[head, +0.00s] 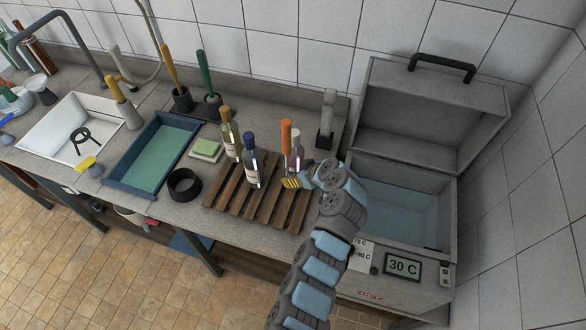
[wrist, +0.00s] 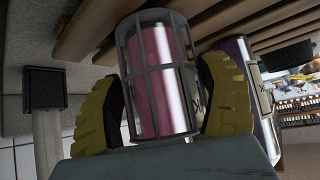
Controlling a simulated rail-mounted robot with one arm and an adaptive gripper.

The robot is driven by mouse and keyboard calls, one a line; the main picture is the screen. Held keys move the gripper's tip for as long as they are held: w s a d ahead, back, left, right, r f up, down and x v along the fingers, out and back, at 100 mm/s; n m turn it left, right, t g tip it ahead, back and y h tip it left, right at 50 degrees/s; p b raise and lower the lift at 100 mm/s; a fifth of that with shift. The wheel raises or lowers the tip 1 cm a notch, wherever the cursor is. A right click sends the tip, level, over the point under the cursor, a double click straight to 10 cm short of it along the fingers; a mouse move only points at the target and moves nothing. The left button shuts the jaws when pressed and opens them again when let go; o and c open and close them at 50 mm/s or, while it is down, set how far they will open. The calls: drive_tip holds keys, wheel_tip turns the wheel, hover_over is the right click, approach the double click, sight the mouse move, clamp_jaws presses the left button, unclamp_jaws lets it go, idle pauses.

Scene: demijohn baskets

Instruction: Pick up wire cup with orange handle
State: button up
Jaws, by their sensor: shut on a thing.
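The wire cup (wrist: 125,62) fills the middle of the wrist view as a grey cage of bars. The cup's upright orange handle (head: 286,134) shows in the head view near the right side of the wooden rack (head: 240,200). My gripper (head: 292,183) is low over the rack, its ridged yellow fingers on both sides of the cage. In the wrist view my gripper (wrist: 165,112) is shut on the cup. My arm partly hides the cup in the head view.
Two bottles, yellow-capped (head: 230,138) and blue-capped (head: 251,168), stand left of the cup. A pink bottle (head: 297,157) stands close by. A grey upright tool (head: 326,120) stands behind. The open water bath (head: 400,210) is on the right, the blue tray (head: 150,160) on the left.

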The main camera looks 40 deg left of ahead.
sight(296, 168)
drive_tip(key=shift+r, duration=0.1)
drive_tip(key=shift+r, duration=1.4)
drive_tip(key=shift+s+r, duration=0.1)
drive_tip(key=shift+r, duration=0.25)
drive_tip(key=shift+s+d+r+b, duration=0.35)
drive_tip(key=shift+s+d+r, duration=0.1)
drive_tip(key=shift+s+r, duration=0.35)
drive_tip(key=s+d+r+p, duration=0.4)
drive_tip(key=s+d+r, duration=0.2)
drive_tip(key=s+r, duration=0.2)
drive_tip(key=shift+s, duration=1.15)
drive_tip(key=shift+d, duration=0.1)
